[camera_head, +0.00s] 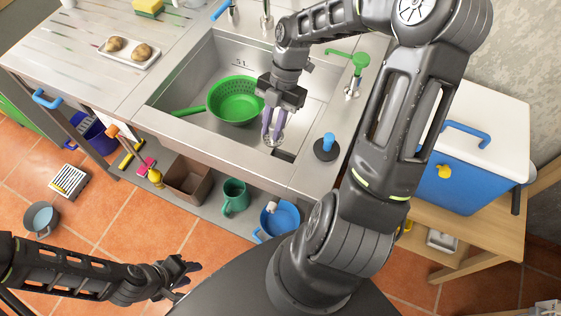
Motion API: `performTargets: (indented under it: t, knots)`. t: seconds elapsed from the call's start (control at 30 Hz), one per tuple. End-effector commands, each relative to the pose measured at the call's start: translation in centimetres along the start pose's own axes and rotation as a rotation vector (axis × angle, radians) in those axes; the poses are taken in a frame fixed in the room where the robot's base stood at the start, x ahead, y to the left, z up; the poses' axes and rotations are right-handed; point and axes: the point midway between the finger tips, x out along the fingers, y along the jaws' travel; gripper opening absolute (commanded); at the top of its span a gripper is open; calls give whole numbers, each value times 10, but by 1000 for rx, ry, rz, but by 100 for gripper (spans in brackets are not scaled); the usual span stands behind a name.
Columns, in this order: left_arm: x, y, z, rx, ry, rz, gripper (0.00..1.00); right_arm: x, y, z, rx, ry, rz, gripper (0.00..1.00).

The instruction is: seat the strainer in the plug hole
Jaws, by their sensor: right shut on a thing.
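My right gripper (272,133) reaches down into the front right part of the steel sink (165,95). Its purple fingers are shut on a small pale metal strainer (274,142), which shows only as a small round shape at the fingertips. A dark opening (284,155) shows just beside and in front of the strainer; I cannot tell if this is the plug hole. Whether the strainer touches the sink floor is also unclear. My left gripper (182,270) is low at the left, away from the sink, and its finger gap cannot be made out.
A green colander (236,101) lies in the sink left of my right gripper. A black disc with a blue handle (326,147) stands on the right rim, near a green tap (357,62). A blue cool box (450,186) stands at the right.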

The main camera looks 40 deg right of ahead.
Motion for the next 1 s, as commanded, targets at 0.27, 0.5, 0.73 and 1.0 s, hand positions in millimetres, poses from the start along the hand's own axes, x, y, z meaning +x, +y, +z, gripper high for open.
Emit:
performTargets:
  t: [0.27,0.5,0.73,1.0]
  knots:
    - [-2,0,0,-1,-1,-1,36,6,-25,0,-275,-2,-114,0]
    - [-2,0,0,-1,-1,-1,36,6,-25,0,-282,-3,-116,0]
    - [-3,1,0,-1,-1,-1,36,20,-25,6,-279,1,-116,0]
    - [-6,2,1,-1,-2,-2,36,60,-24,22,-280,-1,-115,0]
